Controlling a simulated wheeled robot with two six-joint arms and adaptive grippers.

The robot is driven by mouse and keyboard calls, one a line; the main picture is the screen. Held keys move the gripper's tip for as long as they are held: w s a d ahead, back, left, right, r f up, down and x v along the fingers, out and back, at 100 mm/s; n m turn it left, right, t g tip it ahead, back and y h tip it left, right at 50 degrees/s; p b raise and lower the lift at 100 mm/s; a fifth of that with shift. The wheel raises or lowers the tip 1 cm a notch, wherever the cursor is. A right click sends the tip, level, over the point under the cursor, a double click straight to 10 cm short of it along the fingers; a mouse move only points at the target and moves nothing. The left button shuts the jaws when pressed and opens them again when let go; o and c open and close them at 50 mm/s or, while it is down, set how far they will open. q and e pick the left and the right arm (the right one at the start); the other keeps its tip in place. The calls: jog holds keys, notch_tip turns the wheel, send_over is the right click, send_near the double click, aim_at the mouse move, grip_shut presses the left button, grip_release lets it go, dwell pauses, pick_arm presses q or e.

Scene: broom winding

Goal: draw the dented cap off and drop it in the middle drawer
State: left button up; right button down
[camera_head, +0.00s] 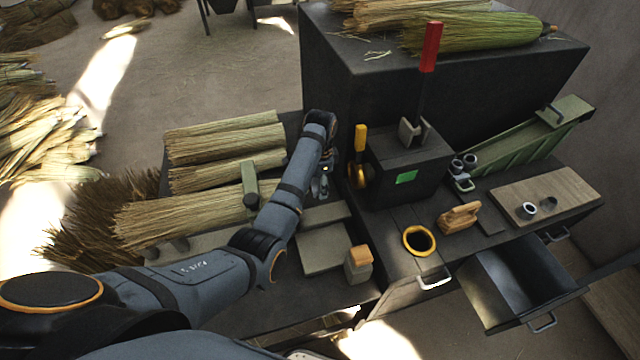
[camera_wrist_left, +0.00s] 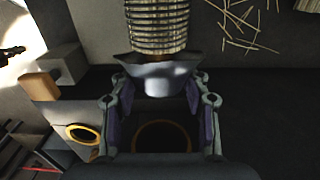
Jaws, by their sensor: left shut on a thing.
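My left gripper (camera_head: 322,187) reaches in beside the broom bundles, next to the black block. In the left wrist view, my left gripper (camera_wrist_left: 163,100) is shut on a grey metal cap (camera_wrist_left: 165,82) with an uneven flared edge. The cap sits at the end of a ribbed, wound broom handle (camera_wrist_left: 158,22), and they look in contact. In the head view my own wrist hides the cap. An open, dark drawer (camera_head: 541,322) stands out at the front right, between two other drawer handles; its visible floor looks empty. My right gripper is not in view.
A yellow ring (camera_head: 404,246) and a tan wooden block (camera_head: 459,217) stand on the bench left of the open drawer. A black box (camera_head: 405,165) with a red-handled lever (camera_head: 431,48) stands right of my gripper. A wooden board (camera_head: 575,190) holds small cylinders.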

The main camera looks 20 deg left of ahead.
pick_arm(q)
jog(key=shift+w+d+b, duration=0.25)
jog(key=shift+w+d, duration=0.35)
jog(key=shift+d, duration=0.3)
jog(key=shift+w+d+b, duration=0.25)
jog(key=shift+w+d, duration=0.35)
jog(key=shift+d, duration=0.3)
jog(key=r+p, duration=0.2)
jog(key=p, duration=0.1)
jog(key=shift+s+d, duration=0.2)
jog(key=shift+s, duration=0.1)
jog(key=s+r+p, duration=0.1)
jog(key=r+p, duration=0.1)
jog(key=p, duration=0.2)
jog(key=s+d+r+p, duration=0.1)
jog(key=r+p, duration=0.2)
jog(key=p, duration=0.2)
jog(key=s+d+r+p, duration=0.1)
jog(key=r+p, duration=0.2)
jog(key=p, duration=0.1)
jog(key=shift+s+d+p, duration=0.2)
jog(key=shift+s+p, duration=0.1)
jog(key=shift+p, duration=0.1)
